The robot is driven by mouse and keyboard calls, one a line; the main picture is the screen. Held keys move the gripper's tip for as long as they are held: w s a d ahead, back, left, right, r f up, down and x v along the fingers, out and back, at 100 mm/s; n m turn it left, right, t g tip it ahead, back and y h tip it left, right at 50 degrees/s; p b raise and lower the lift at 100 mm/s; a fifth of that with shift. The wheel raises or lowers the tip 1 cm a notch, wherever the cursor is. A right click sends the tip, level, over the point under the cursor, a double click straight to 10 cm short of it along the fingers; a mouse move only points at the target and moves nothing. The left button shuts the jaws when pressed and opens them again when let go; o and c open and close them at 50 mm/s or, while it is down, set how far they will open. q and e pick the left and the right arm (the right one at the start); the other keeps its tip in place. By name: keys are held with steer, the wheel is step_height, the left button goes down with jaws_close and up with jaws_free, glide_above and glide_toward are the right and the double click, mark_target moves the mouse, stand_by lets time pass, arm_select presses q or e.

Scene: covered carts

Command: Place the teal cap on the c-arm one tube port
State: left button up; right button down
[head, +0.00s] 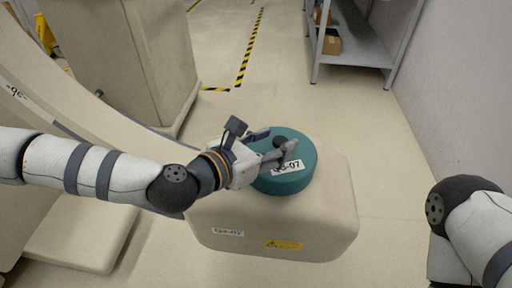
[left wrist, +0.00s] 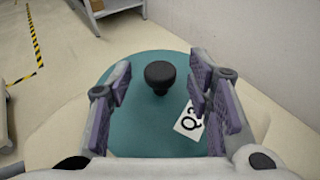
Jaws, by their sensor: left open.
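The teal cap (head: 305,179) is a round disc with a black knob and a white label. It sits on top of a beige housing (head: 325,215) that bears a label and a yellow warning sticker; I take this to be the tube port end of the c-arm. My left gripper (head: 280,143) is over the cap, fingers open on either side of the knob. In the left wrist view the black knob (left wrist: 160,76) stands between the spread fingers, apart from both. The right arm (head: 475,215) shows at the lower right, but its gripper is out of view.
A curved beige c-arm (head: 75,115) and a tall beige cabinet (head: 135,60) stand at the left. A grey metal shelf (head: 355,48) with cardboard boxes (head: 331,44) is at the back right, beside a white wall. Floor is clear behind the housing.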

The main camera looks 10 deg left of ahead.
arm_select(q)
steer(key=v, duration=1.1)
arm_select(e)
steer(key=shift+w+r, duration=0.1)
steer(key=shift+r, duration=0.1)
arm_select(q)
steer(key=s+d+f+m+g+p, duration=0.2)
steer(key=s+f+m+g, duration=0.15)
steer(key=s, duration=0.35)
steer(key=s+d+f+m+g+y+p, duration=0.1)
steer(key=s+f+m+g, duration=0.2)
steer(key=s+f+m, duration=0.35)
steer(key=s+d+f+m+g+p, duration=0.2)
steer(key=s+f+m+g, duration=0.1)
steer(key=s, duration=0.5)
steer(key=s+a+f+m+g+y+p, duration=0.1)
steer(key=s+a+m+g+y+p, duration=0.1)
steer(key=s+a+m+y, duration=0.2)
steer(key=s+a+f+m+g+y+p, duration=0.2)
steer(key=s+a+m, duration=0.8)
steer(key=a, duration=0.5)
steer(key=shift+a+m+y, duration=0.2)
steer(key=shift+m+y, duration=0.3)
steer(key=shift+y, duration=0.4)
arm_select(e)
steer(key=w+r+t, duration=0.3)
steer(key=w+r, duration=0.5)
steer(key=r, duration=0.1)
steer(key=shift+w+r, duration=0.15)
steer(key=shift+r, duration=0.05)
